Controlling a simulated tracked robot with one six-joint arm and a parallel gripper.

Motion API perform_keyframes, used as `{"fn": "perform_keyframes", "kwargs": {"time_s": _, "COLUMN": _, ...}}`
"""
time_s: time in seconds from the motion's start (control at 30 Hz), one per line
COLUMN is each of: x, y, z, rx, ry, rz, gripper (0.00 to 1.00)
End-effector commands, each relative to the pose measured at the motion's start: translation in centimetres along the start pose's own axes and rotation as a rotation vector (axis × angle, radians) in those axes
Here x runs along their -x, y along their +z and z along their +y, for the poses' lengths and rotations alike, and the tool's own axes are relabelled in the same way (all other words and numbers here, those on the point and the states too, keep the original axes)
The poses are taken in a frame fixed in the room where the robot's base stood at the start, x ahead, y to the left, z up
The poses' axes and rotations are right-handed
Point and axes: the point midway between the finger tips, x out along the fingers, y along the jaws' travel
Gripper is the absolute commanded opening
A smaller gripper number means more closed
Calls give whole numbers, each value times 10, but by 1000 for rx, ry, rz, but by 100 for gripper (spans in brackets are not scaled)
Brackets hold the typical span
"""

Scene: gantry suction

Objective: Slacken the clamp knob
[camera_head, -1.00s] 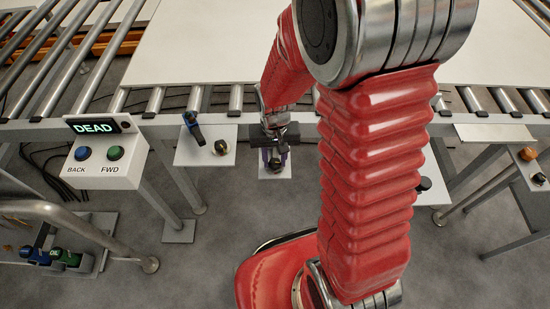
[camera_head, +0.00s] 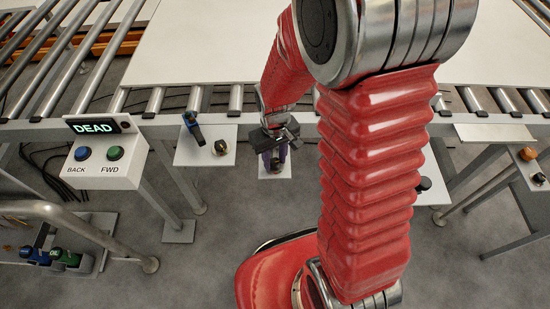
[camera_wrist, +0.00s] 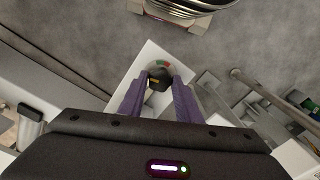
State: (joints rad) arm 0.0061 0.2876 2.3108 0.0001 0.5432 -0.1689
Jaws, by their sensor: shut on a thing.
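The clamp knob (camera_wrist: 158,79) is black with a yellow mark and sits on a small white plate (camera_wrist: 148,58). A red and green arc is marked on the plate beside it. My gripper (camera_wrist: 158,86) is shut on the knob, with one purple finger on each side of it. In the head view my gripper (camera_head: 274,161) is over the same white plate (camera_head: 264,174) at the conveyor's front edge, and it hides the knob there. My gripper's dark body is turned at a slant to the conveyor edge.
To the left, a plate (camera_head: 185,160) carries a blue-black lever (camera_head: 191,126) and another black knob (camera_head: 220,147). Further left is a control box (camera_head: 98,171) with a blue and a green button and a lit "DEAD" display. A white sheet (camera_head: 215,45) lies on the rollers behind.

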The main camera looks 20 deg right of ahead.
Motion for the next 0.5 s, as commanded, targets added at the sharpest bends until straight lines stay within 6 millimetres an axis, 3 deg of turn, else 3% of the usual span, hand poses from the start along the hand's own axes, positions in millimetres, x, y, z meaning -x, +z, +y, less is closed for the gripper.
{"fn": "perform_keyframes", "kwargs": {"time_s": 0.1, "x": 0, "y": 0, "z": 0, "rx": -1, "ry": 0, "rz": 0, "gripper": 8}}
{"fn": "perform_keyframes", "kwargs": {"time_s": 0.13, "x": 0, "y": 0, "z": 0, "rx": -1, "ry": 0, "rz": 0, "gripper": 33}}
{"fn": "perform_keyframes", "kwargs": {"time_s": 0.37, "x": 0, "y": 0, "z": 0, "rx": -1, "ry": 0, "rz": 0, "gripper": 49}}
{"fn": "perform_keyframes", "kwargs": {"time_s": 0.5, "x": 0, "y": 0, "z": 0, "rx": -1, "ry": 0, "rz": 0, "gripper": 49}}
